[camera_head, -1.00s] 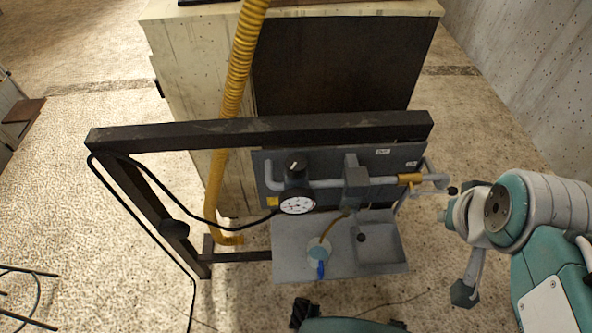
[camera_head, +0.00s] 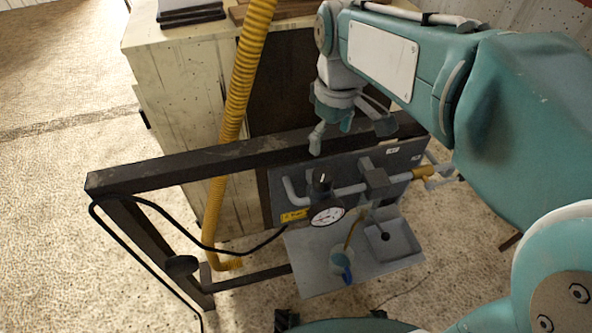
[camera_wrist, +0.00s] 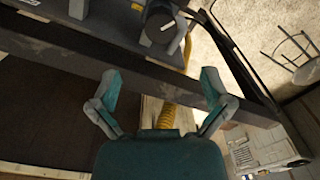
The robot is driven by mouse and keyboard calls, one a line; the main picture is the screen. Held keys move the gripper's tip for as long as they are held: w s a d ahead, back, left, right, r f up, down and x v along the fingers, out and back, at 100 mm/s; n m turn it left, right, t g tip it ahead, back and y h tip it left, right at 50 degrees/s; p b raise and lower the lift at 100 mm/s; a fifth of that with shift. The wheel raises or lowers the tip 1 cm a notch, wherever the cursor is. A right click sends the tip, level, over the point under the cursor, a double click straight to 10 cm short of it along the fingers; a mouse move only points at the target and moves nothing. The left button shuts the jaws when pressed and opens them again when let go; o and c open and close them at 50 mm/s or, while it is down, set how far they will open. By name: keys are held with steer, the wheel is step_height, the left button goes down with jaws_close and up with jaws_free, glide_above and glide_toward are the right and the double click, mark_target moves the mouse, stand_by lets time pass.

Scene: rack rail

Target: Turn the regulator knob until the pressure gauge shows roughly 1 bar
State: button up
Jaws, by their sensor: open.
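The regulator knob (camera_head: 322,178) is black with a white mark and stands on the grey pipe of the panel.
A yellow corrugated hose (camera_head: 236,100) runs down on the left. A yellow-handled valve (camera_head: 423,172) is at right.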

mark_target(324, 174)
steer(key=shift+d+f, duration=0.25)
steer(key=shift+f, duration=0.2)
steer(key=f, duration=0.3)
steer(key=a+f, duration=0.1)
steer(key=f, duration=0.5)
steer(key=shift+a+f, duration=0.2)
steer(key=shift+d+f, duration=0.2)
steer(key=shift+d, duration=0.35)
steer(key=shift+a+f, duration=0.1)
steer(key=shift+a, duration=0.15)
steer(key=c, duration=1.1)
